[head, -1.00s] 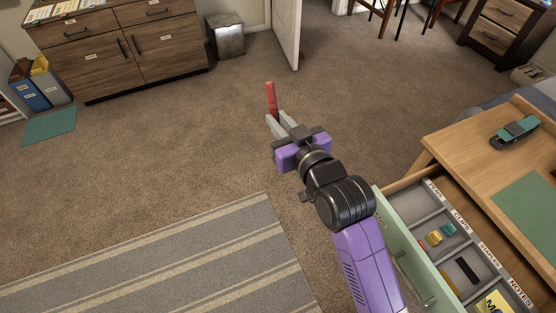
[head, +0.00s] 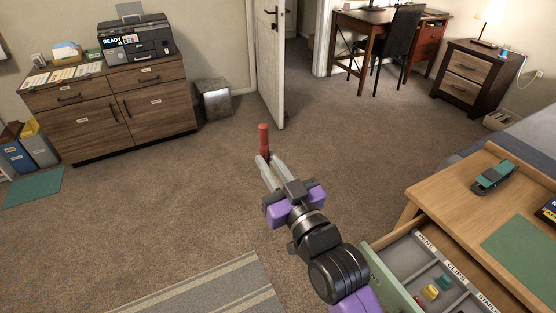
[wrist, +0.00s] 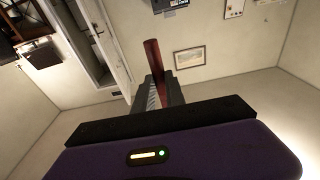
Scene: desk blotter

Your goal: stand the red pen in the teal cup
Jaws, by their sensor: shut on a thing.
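The red pen (head: 264,138) stands roughly upright in my gripper (head: 269,163), out over the open carpet in the head view. My gripper is shut on the pen near its lower part. The red pen (wrist: 153,58) also shows in the wrist view, between the fingers (wrist: 158,92), with its far end sticking out beyond them. I see no teal cup in either view.
An open drawer (head: 392,270) with labelled compartments juts from the wooden desk (head: 452,195) at the right. A cabinet (head: 115,110) with a printer (head: 136,42) stands at the back left. A metal bin (head: 215,101) and an open door (head: 269,60) are behind. Carpet between is clear.

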